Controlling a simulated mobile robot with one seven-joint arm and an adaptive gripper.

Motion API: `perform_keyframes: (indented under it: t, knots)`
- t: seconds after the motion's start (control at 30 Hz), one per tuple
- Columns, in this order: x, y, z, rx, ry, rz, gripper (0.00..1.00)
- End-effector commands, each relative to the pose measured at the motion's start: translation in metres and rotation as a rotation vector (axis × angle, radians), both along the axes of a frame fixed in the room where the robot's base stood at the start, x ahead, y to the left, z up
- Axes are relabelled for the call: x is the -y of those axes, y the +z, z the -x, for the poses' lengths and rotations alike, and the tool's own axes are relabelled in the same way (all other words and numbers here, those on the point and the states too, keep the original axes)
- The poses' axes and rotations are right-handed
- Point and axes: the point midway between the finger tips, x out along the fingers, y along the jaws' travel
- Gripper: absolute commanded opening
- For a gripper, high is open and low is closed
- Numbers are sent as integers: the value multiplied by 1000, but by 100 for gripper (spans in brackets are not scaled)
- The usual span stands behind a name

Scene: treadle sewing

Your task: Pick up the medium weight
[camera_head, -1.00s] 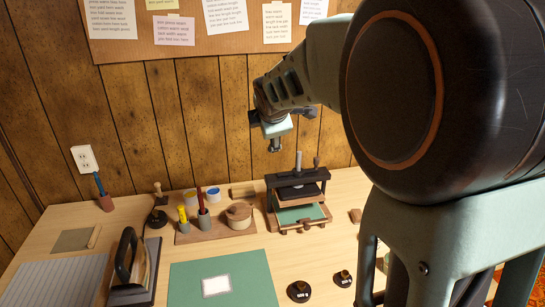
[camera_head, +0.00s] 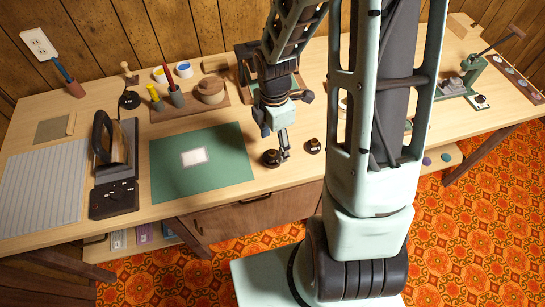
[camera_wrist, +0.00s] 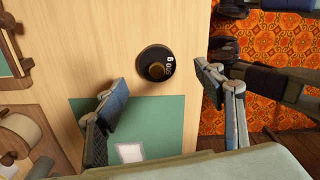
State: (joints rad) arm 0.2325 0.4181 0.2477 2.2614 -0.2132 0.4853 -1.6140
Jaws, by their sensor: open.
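A dark round weight (camera_head: 271,159) with a knob on top stands on the wooden table just right of the green mat. In the wrist view, a dark weight (camera_wrist: 155,63) with a pale label shows ahead of my fingers, near the mat's edge. A smaller-looking dark weight (camera_head: 313,146) stands a little to its right in the head view. A dark round piece (camera_head: 130,100) stands near the back left; I cannot tell if it is a weight. My gripper (camera_head: 276,138) is open and empty, pointing down over the first weight; it also shows in the wrist view (camera_wrist: 164,88).
The green mat (camera_head: 170,172) with a pale card (camera_head: 195,156) lies left of the gripper. An iron (camera_head: 112,143) on a stand is farther left. The table's front edge is close.

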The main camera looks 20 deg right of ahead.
Motion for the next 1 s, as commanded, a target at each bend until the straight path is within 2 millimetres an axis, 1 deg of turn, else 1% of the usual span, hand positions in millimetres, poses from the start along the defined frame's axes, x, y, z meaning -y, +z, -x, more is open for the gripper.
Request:
perform_keyframes:
  t: [0.17,0.37,0.5,0.6,0.8,0.83,0.87,1.0]
  knots:
    - [-1,-12,0,-1,0,0,63]
    - [-7,-39,-2,-2,1,0,63]
    - [-6,-54,-3,-1,-1,1,63]
    - [-6,-58,-4,1,-1,1,63]
    - [-6,-58,-4,2,-2,1,63]
    - [-6,-58,-4,2,-2,1,62]
    - [-6,-58,-4,2,-1,1,59]
    - [-6,-58,-4,2,-2,1,43]
